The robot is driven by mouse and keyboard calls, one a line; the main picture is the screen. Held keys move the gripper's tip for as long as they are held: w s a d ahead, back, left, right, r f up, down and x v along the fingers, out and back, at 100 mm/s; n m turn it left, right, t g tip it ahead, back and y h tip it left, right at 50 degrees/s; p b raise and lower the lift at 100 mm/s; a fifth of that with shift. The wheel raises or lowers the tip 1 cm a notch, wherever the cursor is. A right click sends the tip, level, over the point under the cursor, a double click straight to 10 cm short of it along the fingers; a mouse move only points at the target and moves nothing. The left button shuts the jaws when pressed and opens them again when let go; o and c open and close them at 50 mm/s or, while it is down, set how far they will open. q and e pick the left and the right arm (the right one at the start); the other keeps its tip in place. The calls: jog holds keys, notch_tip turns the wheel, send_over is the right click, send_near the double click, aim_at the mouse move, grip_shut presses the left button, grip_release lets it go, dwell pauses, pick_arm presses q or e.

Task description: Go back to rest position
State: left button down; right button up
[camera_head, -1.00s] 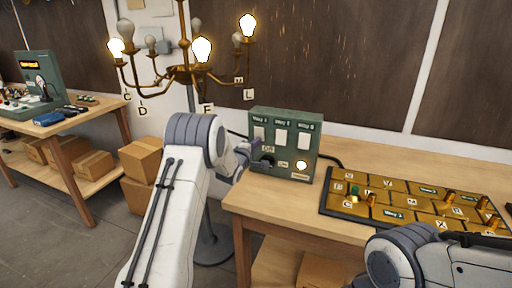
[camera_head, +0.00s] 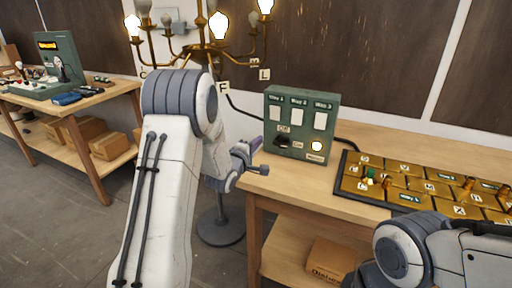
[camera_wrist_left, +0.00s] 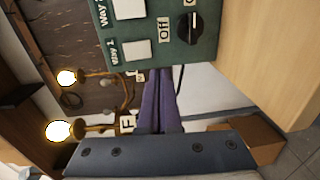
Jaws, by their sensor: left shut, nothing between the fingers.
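My left gripper (camera_head: 258,148) is shut and empty. It hangs just left of the green switch box (camera_head: 301,122), in front of the table's left end, apart from the box. In the left wrist view its two purple fingers (camera_wrist_left: 158,98) lie together, with the box's black Off/On knob (camera_wrist_left: 189,27) beyond and to the right. The box has several white plates and a lit round lamp (camera_head: 317,146). My right arm shows at the lower right, but its gripper is out of view.
A brass chandelier (camera_head: 190,50) with several lit bulbs stands behind my left arm. A gold-tiled board (camera_head: 420,185) lies on the wooden table (camera_head: 310,190). Another workbench (camera_head: 100,98) stands at the left, with open floor (camera_head: 70,215) before it.

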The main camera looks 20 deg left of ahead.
pick_arm(q)
jog(key=shift+s, duration=0.45)
jog(key=s+d+f+m+g+h+p, duration=0.1)
jog(key=s+d+m+g+h, duration=0.1)
jog(key=s+d+m+g, duration=1.15)
jog(key=s+d+m+g+y, duration=0.1)
jog(key=s+d+m, duration=0.3)
jog(key=s, duration=1.1)
jog(key=s+d+m+g+p, duration=0.1)
jog(key=s+d+m, duration=0.3)
jog(key=s, duration=1)
jog(key=m+g, duration=0.1)
jog(key=m, duration=0.2)
jog(key=shift+s+y, duration=0.4)
jog(key=shift+w+d+g, duration=0.1)
jog(key=shift+g, duration=0.15)
